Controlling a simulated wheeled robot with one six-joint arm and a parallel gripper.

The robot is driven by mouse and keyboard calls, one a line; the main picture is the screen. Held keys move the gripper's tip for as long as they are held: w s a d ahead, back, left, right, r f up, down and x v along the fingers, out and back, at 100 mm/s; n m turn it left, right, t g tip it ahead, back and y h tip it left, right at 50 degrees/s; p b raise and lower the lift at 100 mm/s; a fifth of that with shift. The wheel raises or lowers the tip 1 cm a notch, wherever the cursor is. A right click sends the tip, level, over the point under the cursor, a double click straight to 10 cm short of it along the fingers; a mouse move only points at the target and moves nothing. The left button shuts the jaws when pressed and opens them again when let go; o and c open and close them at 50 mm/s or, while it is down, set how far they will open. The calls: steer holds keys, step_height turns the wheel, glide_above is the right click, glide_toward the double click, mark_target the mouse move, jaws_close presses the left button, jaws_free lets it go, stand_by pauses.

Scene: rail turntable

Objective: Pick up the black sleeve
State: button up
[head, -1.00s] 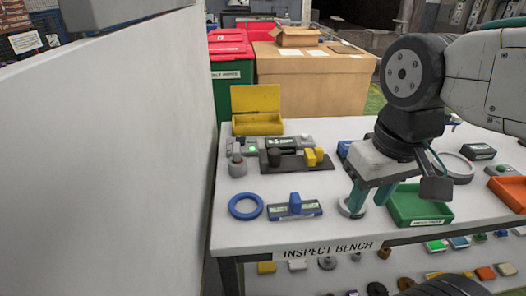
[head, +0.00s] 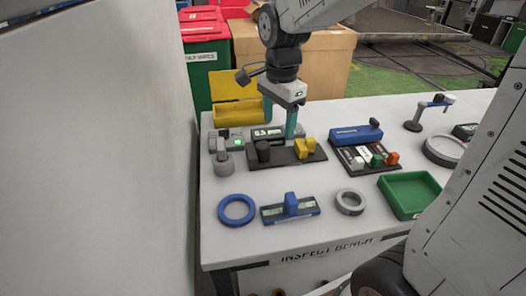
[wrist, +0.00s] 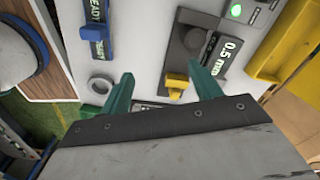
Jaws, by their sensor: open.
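The black sleeve (head: 263,151), a short dark cylinder, stands upright on the left part of a black tray (head: 284,158). A yellow block (head: 305,148) sits on the same tray to its right. In the wrist view the sleeve (wrist: 193,39) shows beside the "0.5 mm" label, beyond my fingertips. My gripper (head: 280,120) is open, its two teal fingers apart and pointing down above the back of the tray. Nothing is between the fingers (wrist: 162,75), and they do not touch the sleeve.
An open yellow box (head: 238,115) stands behind. A grey device with a green light (head: 225,145) is close on the left. A blue ring (head: 237,210), a blue-handled fixture (head: 291,208), a grey ring (head: 350,202) and a green tray (head: 411,195) are in front. A white wall borders the left.

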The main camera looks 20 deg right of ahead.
mark_target(263, 145)
steer(key=w+f+m, duration=0.3)
steer(key=w+f, duration=0.1)
steer(key=w, duration=0.1)
steer(key=w+a+f+m, duration=0.1)
steer(key=w+m, duration=0.1)
steer(key=shift+w+f+m, duration=0.2)
steer(key=shift+f+m, duration=0.1)
steer(key=shift+f, duration=0.1)
steer(key=f, duration=0.7)
steer(key=shift+s+f, duration=0.2)
steer(key=shift+f, duration=0.2)
steer(key=c, duration=1.2)
steer(key=shift+c, duration=0.2)
steer(key=shift+r, duration=0.1)
